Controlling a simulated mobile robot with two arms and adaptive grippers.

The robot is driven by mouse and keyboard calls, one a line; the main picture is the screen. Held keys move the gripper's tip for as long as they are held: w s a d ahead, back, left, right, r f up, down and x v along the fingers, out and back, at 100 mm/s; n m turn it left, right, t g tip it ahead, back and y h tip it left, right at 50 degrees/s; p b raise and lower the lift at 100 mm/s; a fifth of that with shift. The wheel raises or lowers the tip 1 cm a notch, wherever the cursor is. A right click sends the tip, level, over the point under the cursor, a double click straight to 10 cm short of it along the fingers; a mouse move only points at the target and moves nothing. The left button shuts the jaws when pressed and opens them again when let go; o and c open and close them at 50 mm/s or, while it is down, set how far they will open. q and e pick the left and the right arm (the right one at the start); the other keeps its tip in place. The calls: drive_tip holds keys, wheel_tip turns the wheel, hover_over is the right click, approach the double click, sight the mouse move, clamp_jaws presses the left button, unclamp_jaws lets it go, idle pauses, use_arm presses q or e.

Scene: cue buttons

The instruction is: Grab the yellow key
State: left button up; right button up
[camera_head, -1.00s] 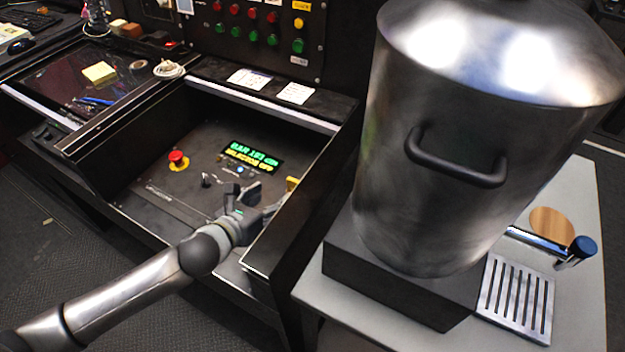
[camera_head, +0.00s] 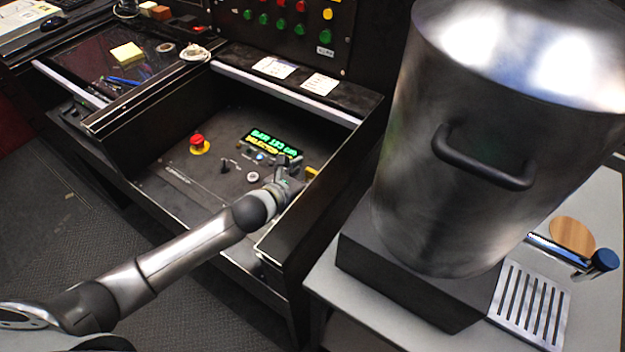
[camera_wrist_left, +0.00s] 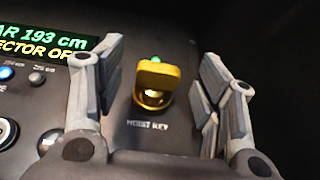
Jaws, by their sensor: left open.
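The yellow key (camera_wrist_left: 157,75) stands in a lock labelled "HOIST KEY" on the dark control panel, in the middle of the left wrist view. In the head view a bit of the yellow key (camera_head: 312,171) shows at the panel's right side, partly hidden by the gripper. My left gripper (camera_wrist_left: 163,95) is open, with one finger to the left of the key and the other to its right. Neither finger visibly touches the key. In the head view my left gripper (camera_head: 290,165) is over the right part of the recessed panel. My right gripper is not in view.
The panel holds a red emergency button (camera_head: 197,141), a lit green and yellow display (camera_head: 265,141) and small knobs. A dark side wall (camera_head: 320,200) stands close right of the gripper. A large metal pot (camera_head: 480,150) on a dark block stands further right.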

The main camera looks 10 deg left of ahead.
use_arm(q)
drive_tip(key=shift+x, duration=1.05)
drive_tip(key=shift+c, duration=0.2)
drive_tip(key=c, duration=1.1)
drive_tip(key=shift+c, duration=0.2)
drive_tip(key=shift+r, duration=0.1)
